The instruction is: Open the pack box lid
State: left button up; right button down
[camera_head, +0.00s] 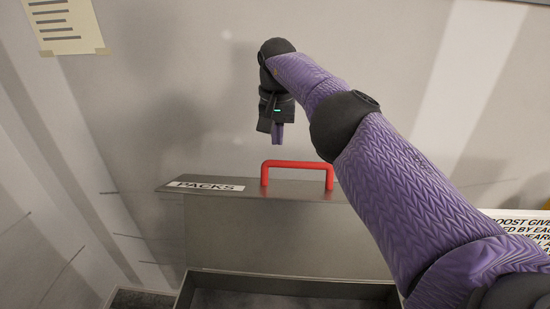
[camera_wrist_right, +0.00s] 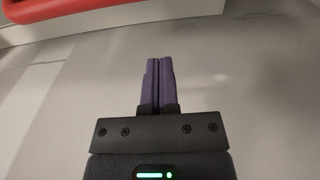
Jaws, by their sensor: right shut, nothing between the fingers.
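The pack box lid (camera_head: 225,196) is a grey metal plate with a white "PACKS" label (camera_head: 206,186). Its red handle (camera_head: 297,164) stands up near the middle of the picture. A plain grey panel (camera_head: 285,235) shows below the lid's edge. I cannot tell from this view how far the lid is tilted. My right gripper (camera_head: 277,132) is shut and empty, pointing down, above and apart from the handle. In the right wrist view its closed fingers (camera_wrist_right: 159,82) are over a plain grey surface, with the red handle (camera_wrist_right: 60,14) at the top left. My left gripper is not in view.
A dark open space with a metal rim (camera_head: 290,275) lies below the panel, at the bottom of the head view. A grey wall (camera_head: 170,90) stands behind, with a paper notice (camera_head: 65,25) at the upper left. A printed sign (camera_head: 520,226) is at the right.

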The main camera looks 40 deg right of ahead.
aim_at(276, 180)
jog(key=shift+s+a+f+p, duration=0.45)
jog(key=shift+s+a+p, duration=0.25)
jog(key=shift+p, duration=0.25)
jog(key=shift+s+a+f+p, duration=0.4)
jog(key=shift+s+a+p, duration=0.15)
jog(key=shift+s+p, duration=0.3)
jog(key=shift+w, duration=0.15)
